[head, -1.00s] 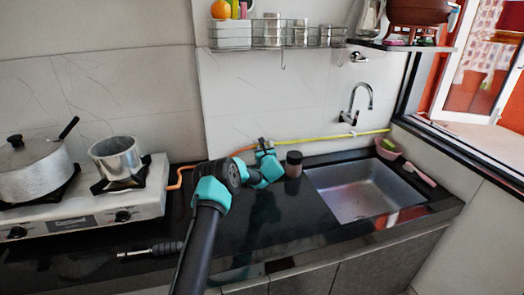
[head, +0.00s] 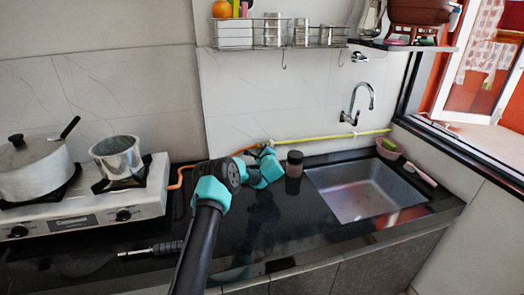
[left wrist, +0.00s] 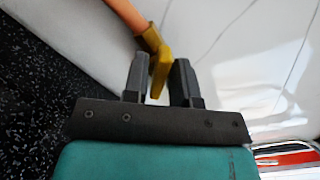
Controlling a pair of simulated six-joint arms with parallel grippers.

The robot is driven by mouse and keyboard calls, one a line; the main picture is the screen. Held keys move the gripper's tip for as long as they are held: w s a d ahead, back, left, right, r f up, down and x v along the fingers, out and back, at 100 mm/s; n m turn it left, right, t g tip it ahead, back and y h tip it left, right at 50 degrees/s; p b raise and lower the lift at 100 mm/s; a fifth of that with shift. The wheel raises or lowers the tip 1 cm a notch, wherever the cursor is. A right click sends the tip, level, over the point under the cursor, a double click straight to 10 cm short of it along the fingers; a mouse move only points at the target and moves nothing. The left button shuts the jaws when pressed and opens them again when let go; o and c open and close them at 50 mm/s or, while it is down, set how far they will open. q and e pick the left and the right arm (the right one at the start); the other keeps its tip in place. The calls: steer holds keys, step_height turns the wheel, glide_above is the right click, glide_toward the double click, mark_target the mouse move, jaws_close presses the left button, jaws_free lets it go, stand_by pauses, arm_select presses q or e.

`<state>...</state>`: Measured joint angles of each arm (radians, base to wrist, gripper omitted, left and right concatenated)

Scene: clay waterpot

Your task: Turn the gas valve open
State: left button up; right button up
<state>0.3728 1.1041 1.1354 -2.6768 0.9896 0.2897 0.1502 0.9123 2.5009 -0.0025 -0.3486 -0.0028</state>
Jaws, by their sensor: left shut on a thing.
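The gas valve is a yellow fitting at the end of the orange hose in the left wrist view, with its handle (left wrist: 160,72) between my fingers. My left gripper (left wrist: 160,78) is shut on this handle. In the head view my left gripper (head: 268,152) is at the back wall, where the orange hose (head: 177,178) meets the yellow pipe (head: 335,136). The gripper hides most of the valve there. My right gripper is in neither view.
A dark-lidded jar (head: 294,164) stands just right of my left gripper, by the sink (head: 365,190). The gas stove (head: 90,205) with two pots is at the left. A dark rod-like tool (head: 152,249) lies on the black counter. A wire shelf (head: 282,40) hangs above.

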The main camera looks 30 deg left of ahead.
arm_select(q)
steer(key=n, duration=0.3)
steer(key=shift+f+n, duration=0.1)
steer(key=shift+n, duration=2.2)
steer(key=o, duration=0.7)
steer(key=shift+f, duration=0.1)
steer(key=shift+s, duration=0.1)
steer(key=v, duration=1.7)
steer(key=shift+s+d, duration=0.1)
